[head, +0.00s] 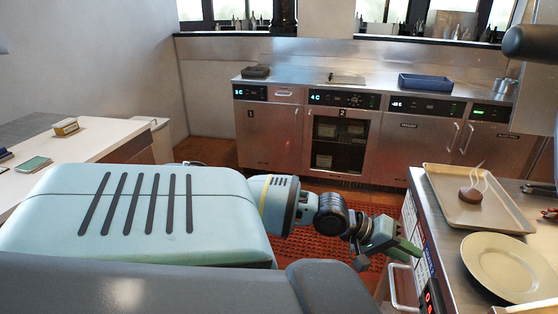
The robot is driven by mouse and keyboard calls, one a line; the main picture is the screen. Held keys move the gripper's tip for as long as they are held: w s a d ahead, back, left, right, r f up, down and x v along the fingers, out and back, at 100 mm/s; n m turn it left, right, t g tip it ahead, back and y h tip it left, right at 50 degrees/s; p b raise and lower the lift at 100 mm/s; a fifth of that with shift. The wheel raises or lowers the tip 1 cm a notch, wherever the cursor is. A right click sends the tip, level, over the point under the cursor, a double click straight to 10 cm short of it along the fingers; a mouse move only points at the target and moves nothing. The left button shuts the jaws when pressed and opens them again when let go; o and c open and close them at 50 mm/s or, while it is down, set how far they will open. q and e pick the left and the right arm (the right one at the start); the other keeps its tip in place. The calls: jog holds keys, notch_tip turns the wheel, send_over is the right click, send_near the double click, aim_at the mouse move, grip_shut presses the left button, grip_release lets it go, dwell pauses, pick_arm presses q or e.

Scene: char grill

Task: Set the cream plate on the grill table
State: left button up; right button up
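The cream plate (508,266) lies flat on a steel-topped counter (452,250) at the lower right, near its front edge. Nothing lies on the plate. My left gripper (390,250) is just left of the counter's edge, apart from the plate, with a green finger pointing toward the counter. I cannot make out the gap between its fingers, but no object shows in it. My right gripper is not in view. Which surface is the grill table is not clear from this view.
A beige tray (440,210) with a steaming brown patty (471,195) sits behind the plate. A bank of steel cabinets (400,140) stands at the back, with a blue tray (425,82) on top. A white counter (100,140) is at left. Red matting covers the floor between.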

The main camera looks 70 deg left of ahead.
pick_arm(q)
jog(key=s+d+f+m+g+y, duration=0.1)
jog(key=s+d+f+m, duration=0.25)
jog(key=s+f, duration=0.6)
jog(key=s+d+f+m+g+y, duration=0.15)
jog(key=s+d+f, duration=0.45)
jog(key=f, duration=0.6)
jog(key=s+d+f+m+g, duration=0.1)
jog(key=s+d+f, duration=0.3)
jog(key=s, duration=0.5)
jog(key=s+d+f+m+y, duration=0.1)
jog(key=s+d+f+m, duration=0.3)
jog(key=s, duration=0.6)
jog(key=shift+s+m+g, duration=0.25)
jog(key=shift+m+g, duration=0.05)
jog(key=shift+g, duration=0.05)
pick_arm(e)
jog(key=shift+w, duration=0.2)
pick_arm(q)
jog(key=shift+y, duration=0.25)
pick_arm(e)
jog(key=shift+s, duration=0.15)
pick_arm(q)
jog(key=shift+s+a, duration=0.15)
jog(key=shift+s, duration=0.1)
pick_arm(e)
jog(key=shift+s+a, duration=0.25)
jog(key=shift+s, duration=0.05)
